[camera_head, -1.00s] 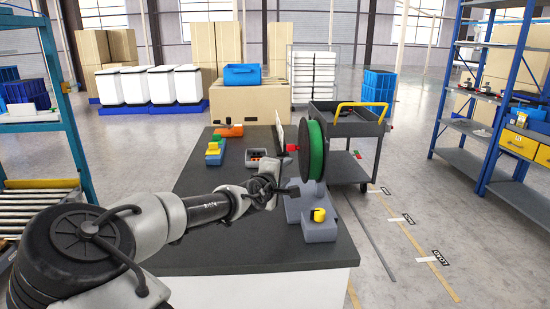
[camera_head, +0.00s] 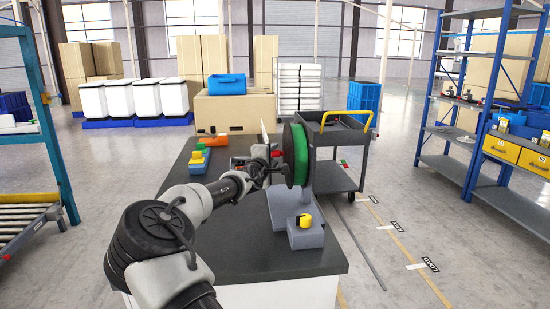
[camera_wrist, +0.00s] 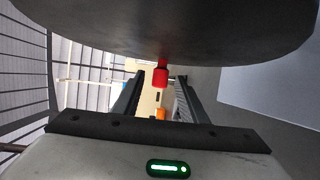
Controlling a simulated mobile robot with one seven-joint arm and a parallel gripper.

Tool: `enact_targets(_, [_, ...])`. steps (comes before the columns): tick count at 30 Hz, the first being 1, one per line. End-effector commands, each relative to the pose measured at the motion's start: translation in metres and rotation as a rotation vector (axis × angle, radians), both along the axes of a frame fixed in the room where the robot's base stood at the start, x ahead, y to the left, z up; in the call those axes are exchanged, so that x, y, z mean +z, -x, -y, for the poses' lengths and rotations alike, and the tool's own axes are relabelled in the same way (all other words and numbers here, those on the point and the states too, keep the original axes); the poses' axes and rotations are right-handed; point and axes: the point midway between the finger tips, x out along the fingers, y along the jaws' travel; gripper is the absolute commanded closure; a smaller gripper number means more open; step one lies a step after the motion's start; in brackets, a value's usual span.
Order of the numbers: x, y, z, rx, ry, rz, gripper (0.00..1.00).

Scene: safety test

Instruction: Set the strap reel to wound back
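The strap reel, a green band between dark discs (camera_head: 301,153), stands upright on a grey base (camera_head: 285,208) at the table's right side. A red handle (camera_wrist: 160,77) sticks out from the reel's dark disc (camera_wrist: 170,25) in the wrist view. My gripper (camera_head: 268,167) is beside the reel's left face, close to the handle. In the wrist view my gripper (camera_wrist: 156,92) has its two fingers apart, with the handle showing in line with the gap between them. I cannot tell whether they touch it. A grey box with a yellow knob (camera_head: 304,220) sits in front of the reel.
The dark table (camera_head: 240,257) holds colored blocks (camera_head: 198,160) at back left and an orange item (camera_head: 213,140) behind. A grey cart with a yellow handle (camera_head: 348,112) stands behind the reel. A blue shelf rack (camera_head: 478,110) is at right. The table's front is clear.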

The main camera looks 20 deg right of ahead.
Motion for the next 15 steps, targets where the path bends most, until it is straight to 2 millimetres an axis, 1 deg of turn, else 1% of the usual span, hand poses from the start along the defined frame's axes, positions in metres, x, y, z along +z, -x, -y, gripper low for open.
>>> enact_targets(1, [-0.002,-0.006,0.006,-0.001,0.002,0.000,0.61])
enact_targets(6, [-0.003,-0.019,0.016,0.000,-0.001,0.001,0.61])
enact_targets(15, [-0.004,-0.023,0.018,0.000,-0.001,-0.002,0.61])
